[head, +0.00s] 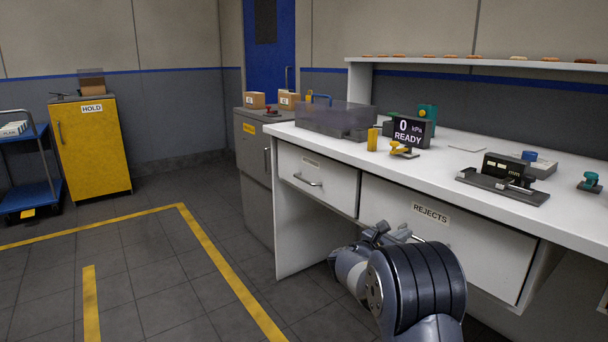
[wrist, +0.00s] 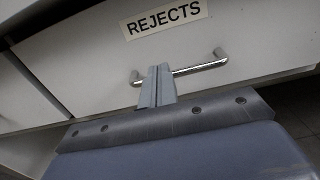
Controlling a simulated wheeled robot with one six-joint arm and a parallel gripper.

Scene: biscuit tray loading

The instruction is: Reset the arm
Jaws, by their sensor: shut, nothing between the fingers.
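My gripper (wrist: 160,70) is shut and empty, its two fingers together, in the wrist view. Its tips overlap the metal handle of the REJECTS drawer (wrist: 80,68) in that picture; I cannot tell whether they touch it. In the head view my arm reaches low in front of the white bench, with the wrist close to the REJECTS drawer front (head: 400,221). The drawer looks closed.
The white bench (head: 455,178) carries a clear-lidded case (head: 335,115), a READY display (head: 411,132), a yellow cylinder (head: 372,139) and a dark fixture (head: 503,180). A smaller drawer (head: 318,178) is at left.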

